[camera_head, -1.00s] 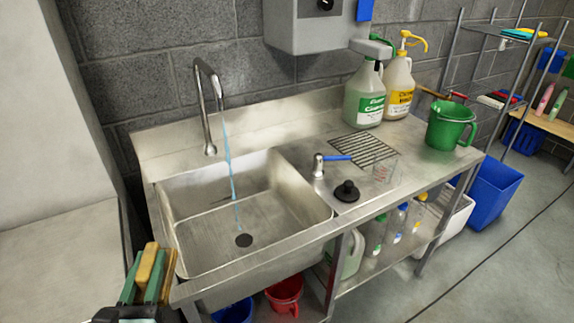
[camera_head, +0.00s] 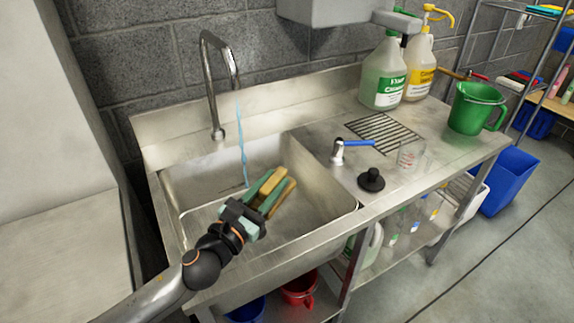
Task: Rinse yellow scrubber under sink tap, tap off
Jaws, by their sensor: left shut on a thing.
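My left gripper (camera_head: 255,205) reaches in from the lower left over the steel sink basin (camera_head: 310,185). It is shut on the yellow scrubber (camera_head: 277,194), whose yellow block shows between and beyond the green fingers. The tap spout (camera_head: 214,90) arches over the back left of the basin. A thin blue stream of water (camera_head: 241,145) runs down beside it. The stream's lower end comes close to the scrubber; I cannot tell whether it touches it. A tap lever with a blue handle (camera_head: 350,143) stands on the deck right of the basin. My right gripper is not in view.
A black plunger-like stopper (camera_head: 371,180), a clear measuring cup (camera_head: 411,154) and a drain grate (camera_head: 385,133) are on the deck. Buckets (camera_head: 300,290) sit below.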

